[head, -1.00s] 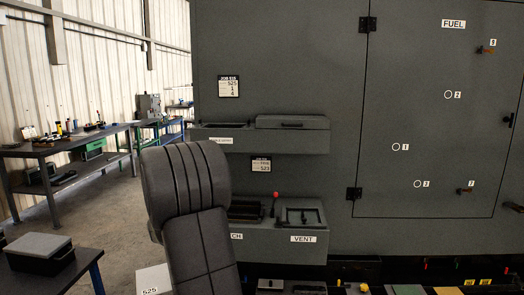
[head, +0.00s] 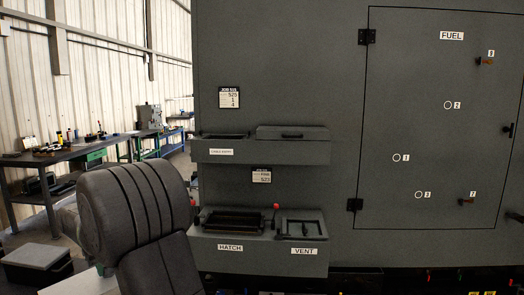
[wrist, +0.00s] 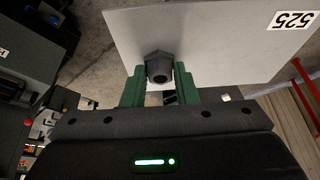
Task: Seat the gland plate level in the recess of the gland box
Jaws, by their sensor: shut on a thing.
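The gland plate (wrist: 215,45) is a flat pale grey sheet with a 525 label, large across the top of the wrist view. My gripper (wrist: 160,88) has green fingers shut on the dark hexagonal gland (wrist: 158,66) that stands out of the plate. In the head view a pale surface, probably the plate (head: 88,283), shows low beside my arm; my gripper is hidden there. A grey box labelled CABLE ENTRY (head: 262,153), probably the gland box, is fixed to the cabinet. It has a dark recess at its left and a raised lid at its right. The plate is well apart from it.
Below it, a box marked HATCH and VENT (head: 262,262) juts from the cabinet, with a red-knobbed lever (head: 275,212). A FUEL door (head: 432,125) with small handles is at right. A workbench (head: 80,153) and a grey-lidded case (head: 38,262) are at left.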

